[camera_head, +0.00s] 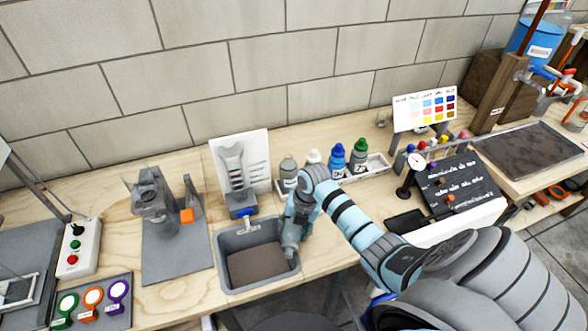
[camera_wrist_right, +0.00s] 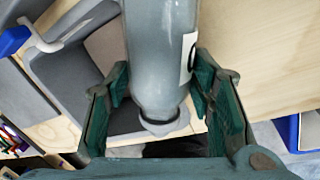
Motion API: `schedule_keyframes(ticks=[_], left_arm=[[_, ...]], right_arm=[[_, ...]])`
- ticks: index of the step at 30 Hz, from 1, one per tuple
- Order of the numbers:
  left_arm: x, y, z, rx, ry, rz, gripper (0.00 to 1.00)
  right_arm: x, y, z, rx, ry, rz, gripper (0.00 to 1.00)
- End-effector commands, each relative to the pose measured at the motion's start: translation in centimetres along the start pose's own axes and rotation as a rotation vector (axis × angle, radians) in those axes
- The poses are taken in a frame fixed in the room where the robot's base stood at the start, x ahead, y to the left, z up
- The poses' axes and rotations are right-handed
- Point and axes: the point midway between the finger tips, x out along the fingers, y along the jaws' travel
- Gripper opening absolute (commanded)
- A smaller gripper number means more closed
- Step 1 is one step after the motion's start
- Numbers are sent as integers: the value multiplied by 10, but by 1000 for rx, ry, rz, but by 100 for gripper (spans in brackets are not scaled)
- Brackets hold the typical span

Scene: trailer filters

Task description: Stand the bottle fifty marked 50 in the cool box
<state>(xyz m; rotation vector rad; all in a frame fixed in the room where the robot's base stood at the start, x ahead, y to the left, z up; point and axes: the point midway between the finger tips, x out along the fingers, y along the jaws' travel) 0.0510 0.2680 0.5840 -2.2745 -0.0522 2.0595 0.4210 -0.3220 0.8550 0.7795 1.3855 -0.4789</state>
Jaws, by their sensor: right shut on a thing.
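My right gripper (camera_head: 296,222) is over the right edge of the grey sink. In the right wrist view its green-padded fingers (camera_wrist_right: 163,100) stand on both sides of a grey bottle (camera_wrist_right: 160,50), and it is shut on that bottle. The bottle has a white label at its side, but its marking cannot be read, so I cannot tell whether it is the 50. In the head view the held bottle is mostly hidden by my wrist. I cannot identify the cool box for sure; a blue box (camera_wrist_right: 290,130) shows partly in the right wrist view. My left gripper is not in view.
The grey sink (camera_head: 223,262) lies left of my wrist. Behind it stand a grey bottle (camera_head: 288,170), a blue bottle (camera_head: 337,158) and a green bottle (camera_head: 359,153). A dial gauge (camera_head: 416,161) and a black sign are to the right. Bare wood (camera_head: 320,248) lies in front.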

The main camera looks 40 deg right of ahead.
Motion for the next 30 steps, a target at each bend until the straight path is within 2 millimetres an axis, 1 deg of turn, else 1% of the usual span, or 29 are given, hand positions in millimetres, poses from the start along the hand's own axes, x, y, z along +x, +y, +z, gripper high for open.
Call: schedule_keyframes(ticks=[1, 2, 3, 5, 15, 17, 20, 23, 30], left_arm=[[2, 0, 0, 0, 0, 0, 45], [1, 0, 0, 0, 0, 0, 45], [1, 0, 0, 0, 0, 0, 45], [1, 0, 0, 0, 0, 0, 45], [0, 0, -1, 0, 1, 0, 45], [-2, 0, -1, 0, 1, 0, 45], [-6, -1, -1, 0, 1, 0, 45], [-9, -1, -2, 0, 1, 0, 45], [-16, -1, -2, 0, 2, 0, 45]], right_arm=[[2, 0, 0, 0, -1, 1, 4], [2, 0, 0, 0, 0, 0, 53], [1, 0, 0, 0, 0, 0, 60], [1, 0, 0, 0, 0, 0, 69], [1, 0, 0, 0, 0, 0, 69], [-2, 0, 0, 0, 0, 0, 69], [-12, 1, 0, 0, 0, -1, 69], [-30, 1, 1, -1, -3, 0, 69], [-96, 1, 2, -1, -5, 0, 69]])
